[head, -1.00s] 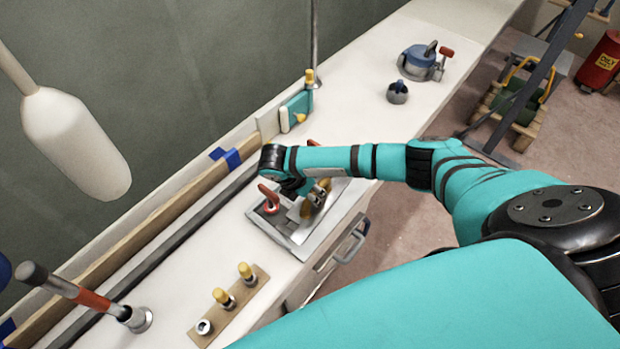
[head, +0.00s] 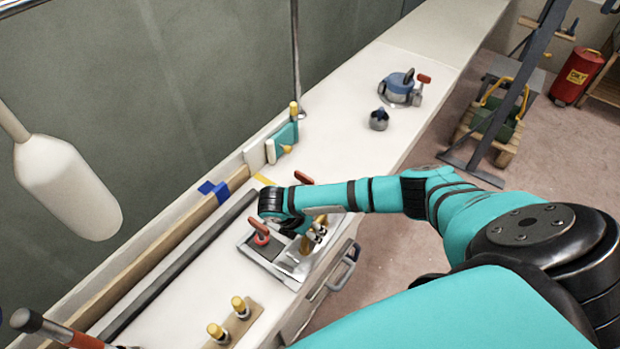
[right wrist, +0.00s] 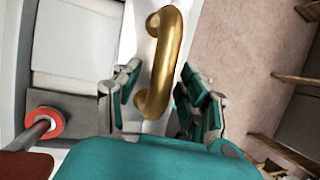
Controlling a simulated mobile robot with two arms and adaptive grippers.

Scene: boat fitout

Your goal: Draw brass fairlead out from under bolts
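The brass fairlead (right wrist: 174,55) is a curved gold bar with rounded ends in the right wrist view, lying over a pale metal surface. My right gripper (right wrist: 160,90) is open, with one finger on each side of the fairlead's lower part. A gap shows on both sides, so the fingers do not appear to grip it. In the head view, my right gripper (head: 314,236) is low over a metal plate (head: 290,268) near the bench's front edge and largely hides the fairlead. I cannot make out bolts over the fairlead. My left gripper is not in view.
A red-handled fitting (head: 260,232) stands beside the gripper. Yellow-topped pieces (head: 240,306) stand on a wooden strip nearer me. A drawer handle (head: 347,268) juts from the bench front.

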